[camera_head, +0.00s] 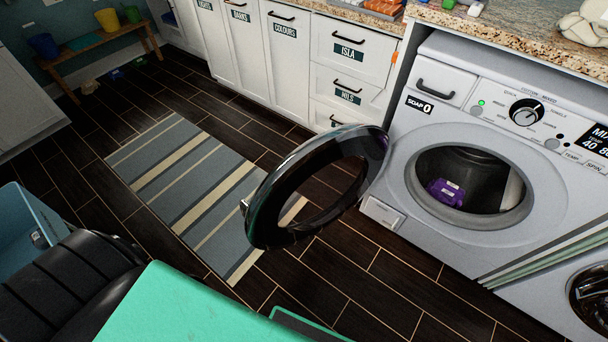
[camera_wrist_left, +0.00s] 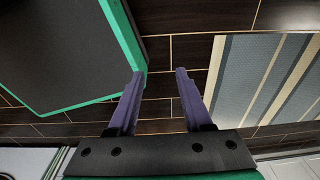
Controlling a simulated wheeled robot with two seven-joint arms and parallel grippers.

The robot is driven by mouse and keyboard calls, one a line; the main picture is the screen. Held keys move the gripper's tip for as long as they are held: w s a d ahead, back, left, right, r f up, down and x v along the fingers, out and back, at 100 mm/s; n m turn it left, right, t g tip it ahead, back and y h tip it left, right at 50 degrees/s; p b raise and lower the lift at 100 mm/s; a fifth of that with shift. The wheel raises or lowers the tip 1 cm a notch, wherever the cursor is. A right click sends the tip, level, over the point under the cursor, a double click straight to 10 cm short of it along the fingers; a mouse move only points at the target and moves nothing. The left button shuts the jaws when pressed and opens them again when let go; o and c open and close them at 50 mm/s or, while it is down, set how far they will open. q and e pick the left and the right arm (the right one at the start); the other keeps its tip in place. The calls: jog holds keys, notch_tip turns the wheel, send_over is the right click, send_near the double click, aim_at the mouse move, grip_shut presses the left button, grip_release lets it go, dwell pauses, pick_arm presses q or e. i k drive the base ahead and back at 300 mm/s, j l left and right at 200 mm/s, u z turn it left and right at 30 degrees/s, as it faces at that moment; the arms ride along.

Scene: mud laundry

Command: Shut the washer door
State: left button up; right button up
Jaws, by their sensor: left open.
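The washer (camera_head: 400,175) is white and stands at the right under the counter. Its round door (camera_head: 262,215), a dark glossy ring with a glassy middle, is swung wide open to the left over the floor. The drum opening (camera_head: 480,165) is uncovered, with a purple item (camera_head: 445,192) inside. My left gripper (camera_wrist_left: 159,72) shows only in the left wrist view. Its two purple fingers are apart with nothing between them, above the dark floor, and the door is not in that view. My right gripper is not in view.
A striped rug (camera_head: 190,185) lies on the dark tiled floor left of the door. White cabinets (camera_head: 240,50) line the back. A blue bin (camera_head: 22,225) stands at the left edge. A second machine's round door (camera_head: 592,300) shows at lower right. A bench (camera_head: 95,45) stands far left.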

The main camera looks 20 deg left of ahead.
aim_at(262, 231)
jog(key=i+j+z, duration=0.15)
jog(key=j+z, duration=0.25)
jog(key=j, duration=0.35)
jog(key=j+z, duration=0.45)
jog(key=j, duration=0.25)
jog(key=j+z, duration=0.4)
jog(key=j, duration=0.35)
jog(key=j+z, duration=0.25)
jog(key=j, duration=0.2)
jog(key=k+j+z, duration=0.1)
jog(key=j+z, duration=0.15)
jog(key=j, duration=0.15)
jog(key=k+j+z, duration=0.2)
jog(key=j, duration=0.25)
jog(key=i, duration=0.05)
